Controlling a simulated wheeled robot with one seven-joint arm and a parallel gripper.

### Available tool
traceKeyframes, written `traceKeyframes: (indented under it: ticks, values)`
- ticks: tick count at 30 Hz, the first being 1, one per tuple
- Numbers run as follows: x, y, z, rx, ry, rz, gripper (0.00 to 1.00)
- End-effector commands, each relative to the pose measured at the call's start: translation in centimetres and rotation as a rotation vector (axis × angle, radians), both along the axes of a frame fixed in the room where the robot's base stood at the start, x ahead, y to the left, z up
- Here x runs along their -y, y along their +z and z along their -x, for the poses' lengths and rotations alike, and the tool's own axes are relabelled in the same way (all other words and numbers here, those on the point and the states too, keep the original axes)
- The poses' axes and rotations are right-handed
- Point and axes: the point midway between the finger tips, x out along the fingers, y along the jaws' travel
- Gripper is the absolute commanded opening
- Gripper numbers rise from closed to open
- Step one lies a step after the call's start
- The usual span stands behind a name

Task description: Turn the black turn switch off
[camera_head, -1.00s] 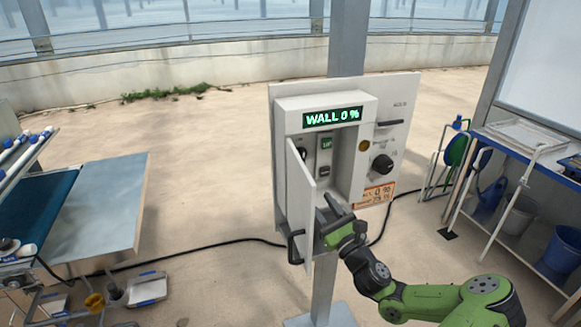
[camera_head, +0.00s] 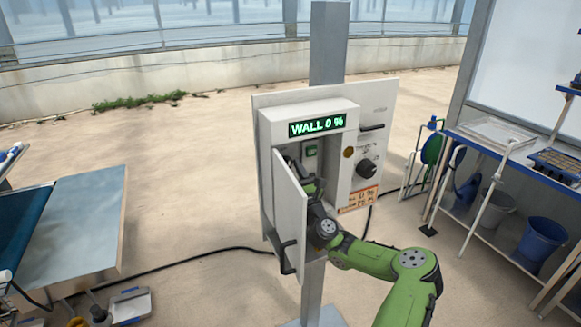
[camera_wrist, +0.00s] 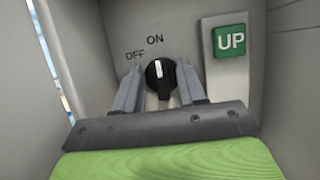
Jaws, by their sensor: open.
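The black turn switch (camera_wrist: 161,78) shows in the wrist view on the grey inner panel. Its white mark points up toward the word ON; the word OFF is up and to its left. My gripper (camera_wrist: 158,84) is open, with one finger to the left of the switch and one to the right, and nothing held. In the head view my gripper (camera_head: 308,183) reaches inside the open control box (camera_head: 307,112), where the arm and door hide the switch.
The box door (camera_head: 289,220) with its black handle stands open to the left of my arm. A larger black knob (camera_head: 367,168) is on the outer panel. The display (camera_head: 317,125) reads WALL 0 %.

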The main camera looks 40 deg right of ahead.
Motion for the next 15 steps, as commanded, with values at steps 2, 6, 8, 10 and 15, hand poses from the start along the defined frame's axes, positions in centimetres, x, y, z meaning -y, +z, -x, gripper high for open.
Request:
traceKeyframes:
  ticks: [2, 6, 8, 10, 15]
  values:
    - [0.08, 0.16, -0.35, 0.0, 0.0, 0.0, 0.4]
    - [0.14, 0.12, -0.39, -0.001, 0.0, 0.0, 0.4]
    - [0.12, 0.11, -0.39, -0.001, 0.0, 0.0, 0.4]
    - [0.12, 0.1, -0.38, -0.001, 0.0, 0.0, 0.33]
    - [0.11, 0.09, -0.37, -0.001, 0.0, 0.0, 0.07]
